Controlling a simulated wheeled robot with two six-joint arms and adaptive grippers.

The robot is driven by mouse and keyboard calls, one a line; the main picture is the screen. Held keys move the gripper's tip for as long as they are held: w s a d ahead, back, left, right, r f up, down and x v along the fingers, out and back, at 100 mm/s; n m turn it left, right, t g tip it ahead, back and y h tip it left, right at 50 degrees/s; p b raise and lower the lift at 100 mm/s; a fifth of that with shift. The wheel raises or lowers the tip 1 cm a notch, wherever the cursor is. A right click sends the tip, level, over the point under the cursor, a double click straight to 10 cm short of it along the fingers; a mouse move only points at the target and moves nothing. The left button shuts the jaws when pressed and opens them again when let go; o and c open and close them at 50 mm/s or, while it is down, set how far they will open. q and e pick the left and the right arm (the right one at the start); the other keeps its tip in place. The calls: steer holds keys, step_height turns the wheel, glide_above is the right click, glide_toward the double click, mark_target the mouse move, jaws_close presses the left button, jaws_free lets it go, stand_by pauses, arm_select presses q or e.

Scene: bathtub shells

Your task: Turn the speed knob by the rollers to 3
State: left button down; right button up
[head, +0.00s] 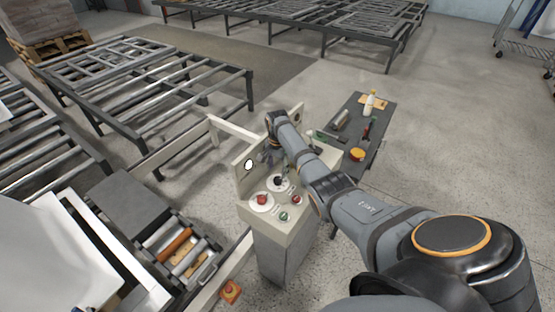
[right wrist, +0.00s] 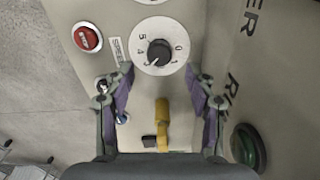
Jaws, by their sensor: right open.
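The speed knob (right wrist: 158,52) is a black knob on a round white dial with numbers, beside a "SPEED" label. Its pointer seems to face the lower left; the exact number is unclear. In the head view the dial (head: 279,184) sits on the beige control box (head: 264,215) by the rollers (head: 178,246). My right gripper (right wrist: 159,73) is open and empty. Its fingertips are apart at the dial's lower left and right edges in the wrist view, not closed on the knob. In the head view my right gripper (head: 272,154) hangs over the box. My left gripper is out of view.
A red stop button (right wrist: 87,38), a green button (right wrist: 248,145) and a yellow part (right wrist: 162,118) are close around the knob. A dark bench (head: 355,122) with tools stands behind the box. Roller conveyors (head: 150,85) are at the left. Floor at the right is clear.

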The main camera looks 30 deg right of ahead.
mark_target(278, 179)
step_height(278, 179, up, 6)
steer(key=shift+r, duration=0.2)
stand_by(0.4)
